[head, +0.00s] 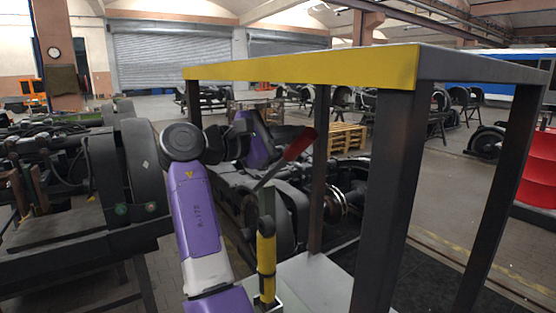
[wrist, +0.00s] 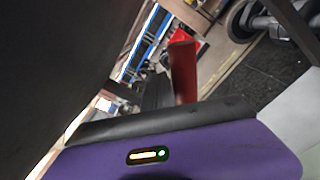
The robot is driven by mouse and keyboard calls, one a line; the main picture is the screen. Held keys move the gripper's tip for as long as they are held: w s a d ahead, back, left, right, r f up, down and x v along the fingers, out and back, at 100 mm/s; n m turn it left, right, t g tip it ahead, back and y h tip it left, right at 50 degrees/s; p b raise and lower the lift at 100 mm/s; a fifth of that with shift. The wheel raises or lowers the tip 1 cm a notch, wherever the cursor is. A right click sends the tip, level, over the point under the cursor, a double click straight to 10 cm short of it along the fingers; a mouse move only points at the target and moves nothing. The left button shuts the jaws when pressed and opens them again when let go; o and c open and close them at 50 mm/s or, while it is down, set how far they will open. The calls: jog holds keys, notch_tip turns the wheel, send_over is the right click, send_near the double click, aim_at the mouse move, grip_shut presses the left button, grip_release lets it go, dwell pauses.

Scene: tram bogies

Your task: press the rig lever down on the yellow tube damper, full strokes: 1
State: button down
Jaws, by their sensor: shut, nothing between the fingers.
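The yellow tube damper (head: 266,262) stands upright on the rig's light plate, at lower centre of the head view. The rig lever's red handle (head: 300,143) is raised, slanting up to the right from a thin dark rod above the damper. The handle also shows at the centre of the wrist view (wrist: 183,72). My gripper shows as dark fingers (wrist: 157,92) just left of the handle in the wrist view, shut with nothing held. In the head view my purple hand is left of the handle. The fingertips are hard to make out there, and I cannot tell whether they touch it.
A dark frame with a yellow front beam (head: 310,68) stands over the right side, its posts close to the lever. A bogie on a stand (head: 80,175) is at left. More bogie parts (head: 350,180) and a wooden pallet (head: 347,137) lie behind. Open floor shows at right.

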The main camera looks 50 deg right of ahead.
aim_at(294, 147)
jog(key=shift+s+a+f, duration=0.2)
jog(key=shift+s+f, duration=0.35)
jog(key=shift+s+a+f, duration=0.15)
jog(key=shift+s+f, duration=0.4)
jog(key=shift+f, duration=0.1)
jog(key=shift+s+a+f, duration=0.15)
jog(key=shift+s+f, duration=0.45)
jog(key=shift+f, duration=0.15)
jog(key=shift+s+a+f, duration=0.15)
jog(key=shift+s+f, duration=0.4)
jog(key=shift+f, duration=0.25)
